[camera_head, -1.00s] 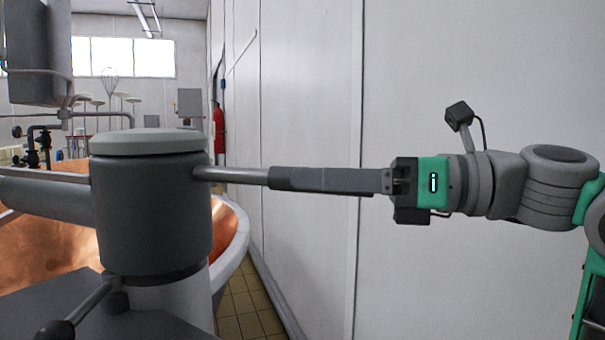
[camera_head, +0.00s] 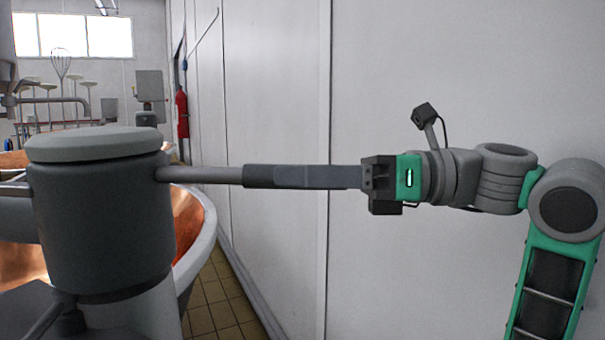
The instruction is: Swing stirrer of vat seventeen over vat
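The stirrer's dark grey pivot drum (camera_head: 100,220) stands large at the left in the head view, with a paler round cap. A thick grey beam (camera_head: 12,198) leaves its left side and is cut off by the frame edge. A thin bar (camera_head: 205,175) runs from its right side to a dark grip (camera_head: 262,177). My gripper (camera_head: 318,178) comes from the right, level with the bar, and appears shut on this grip. The vat (camera_head: 205,235), with copper inside and a pale rim, lies behind the drum and is mostly hidden. The stirrer's far end is out of view.
A white panelled wall (camera_head: 270,90) runs along the right, close behind the bar and my arm. A tiled floor strip (camera_head: 220,300) lies between vat and wall. A red extinguisher (camera_head: 182,115) hangs farther back. Stirring tools (camera_head: 62,70) stand at the back left.

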